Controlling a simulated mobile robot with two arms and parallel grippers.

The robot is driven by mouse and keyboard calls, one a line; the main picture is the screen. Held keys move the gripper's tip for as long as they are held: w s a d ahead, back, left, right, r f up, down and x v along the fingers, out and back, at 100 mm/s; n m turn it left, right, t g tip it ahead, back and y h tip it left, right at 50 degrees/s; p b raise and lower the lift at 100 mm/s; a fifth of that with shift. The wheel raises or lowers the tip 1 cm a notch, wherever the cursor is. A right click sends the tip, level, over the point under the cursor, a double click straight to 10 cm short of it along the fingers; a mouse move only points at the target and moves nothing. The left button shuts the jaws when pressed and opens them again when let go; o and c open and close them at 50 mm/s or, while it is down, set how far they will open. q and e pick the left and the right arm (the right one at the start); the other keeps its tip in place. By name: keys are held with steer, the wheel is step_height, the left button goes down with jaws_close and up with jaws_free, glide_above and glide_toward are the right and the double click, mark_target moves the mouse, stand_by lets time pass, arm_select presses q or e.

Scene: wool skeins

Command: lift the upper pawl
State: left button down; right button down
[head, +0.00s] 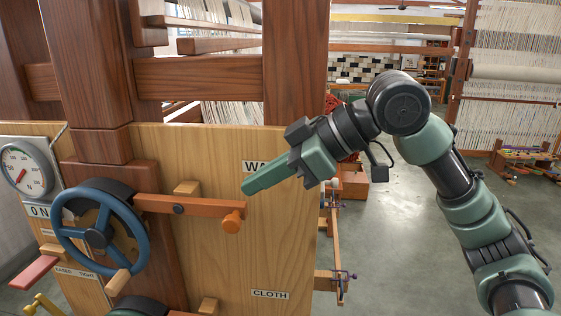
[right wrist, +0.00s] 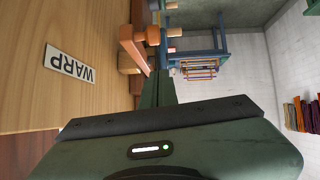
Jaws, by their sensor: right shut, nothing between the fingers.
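The upper pawl (head: 190,205) is an orange-brown bar on the wooden panel. It runs from the blue handwheel (head: 98,238) to an orange knob (head: 232,222) at its right end, and lies nearly level. My right gripper (head: 247,187) is shut and empty. Its fingertips point left, just above and right of the knob in the head view; I cannot tell whether they touch. In the right wrist view the shut green fingers (right wrist: 160,88) reach toward the pawl (right wrist: 132,46). The "WARP" label (right wrist: 69,63) is beside them.
A round gauge (head: 27,171) is at the left of the panel. A small wooden block (head: 187,187) sits above the pawl. A "CLOTH" label (head: 270,294) is lower on the panel. Open floor (head: 395,240) lies right of the panel, with looms behind.

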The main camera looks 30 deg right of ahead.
mark_target(227, 219)
steer(key=f, duration=0.1)
steer(key=w+a+f, duration=0.1)
steer(key=f, duration=0.1)
steer(key=w+a+f+p, duration=0.1)
steer(key=f, duration=0.1)
steer(key=shift+f, duration=0.3)
steer(key=shift+w+a, duration=0.1)
steer(key=shift+f, duration=0.25)
step_height(227, 219, down, 8)
steer(key=t+y+b, duration=0.3)
steer(key=y+b, duration=0.2)
steer(key=b, duration=1.3)
steer(key=shift+r+t, duration=0.25)
steer(key=shift+t, duration=0.05)
